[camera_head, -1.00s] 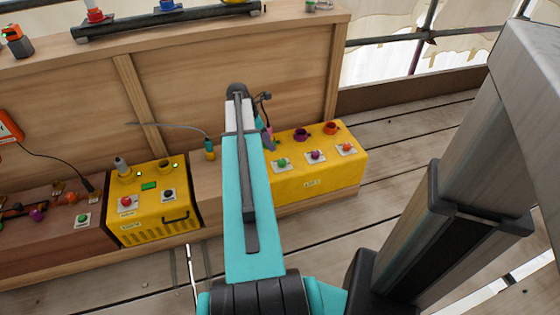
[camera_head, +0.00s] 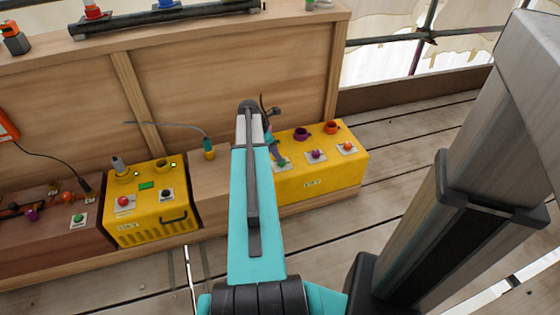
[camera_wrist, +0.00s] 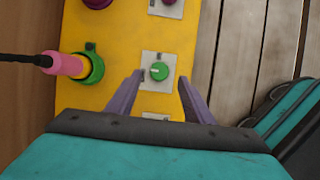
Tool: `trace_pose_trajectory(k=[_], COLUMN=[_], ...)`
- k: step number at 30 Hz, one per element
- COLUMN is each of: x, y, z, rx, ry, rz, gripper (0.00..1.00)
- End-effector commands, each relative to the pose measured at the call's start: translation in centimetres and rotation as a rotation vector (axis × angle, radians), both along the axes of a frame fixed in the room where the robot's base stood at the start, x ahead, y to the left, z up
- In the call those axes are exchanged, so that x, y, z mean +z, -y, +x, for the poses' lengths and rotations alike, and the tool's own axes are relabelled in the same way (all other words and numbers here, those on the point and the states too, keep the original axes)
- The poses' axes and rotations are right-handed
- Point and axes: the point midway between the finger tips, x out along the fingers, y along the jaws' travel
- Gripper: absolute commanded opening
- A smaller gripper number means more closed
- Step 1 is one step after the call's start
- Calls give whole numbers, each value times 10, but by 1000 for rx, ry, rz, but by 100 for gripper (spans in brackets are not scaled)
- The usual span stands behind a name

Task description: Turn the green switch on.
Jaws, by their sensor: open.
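The green switch (camera_wrist: 159,71) is a round knob with a pale line on a white plate, on top of the right yellow box (camera_wrist: 122,45). In the head view the green switch (camera_head: 282,163) is at the box's left end, partly behind my gripper. My gripper (camera_wrist: 160,77) is open, its two purple fingers on either side of the knob in the wrist view. I see no clear contact, and the height of the fingertips over the plate is hard to tell. In the head view my gripper (camera_head: 274,154) is close beside the switch.
On the same box are a purple switch (camera_head: 316,155), an orange switch (camera_head: 347,147), and a pink plug (camera_wrist: 62,64) in a green socket (camera_wrist: 92,77). Another green switch (camera_head: 79,218) is on the brown box far left. Wooden floor lies in front.

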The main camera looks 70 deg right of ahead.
Motion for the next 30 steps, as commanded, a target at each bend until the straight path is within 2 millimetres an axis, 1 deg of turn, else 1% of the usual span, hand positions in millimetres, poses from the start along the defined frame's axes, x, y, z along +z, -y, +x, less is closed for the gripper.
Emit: trace_pose_trajectory(k=[1, 3, 9, 15, 23, 24, 26, 30], x=[-10, -18, -38, -45, -45, -45, -45, -45], y=[2, 5, 10, 12, 12, 12, 12, 12], z=[-3, -5, -11, -13, -14, -14, -14, -14], rx=[-1, -1, 1, 2, 2, 2, 1, 1], ry=[0, 0, 0, 1, 1, 1, 0, 0], rz=[0, 0, 0, -1, -1, -1, 0, 0], gripper=[47, 47, 47, 47, 47, 46, 35, 12])
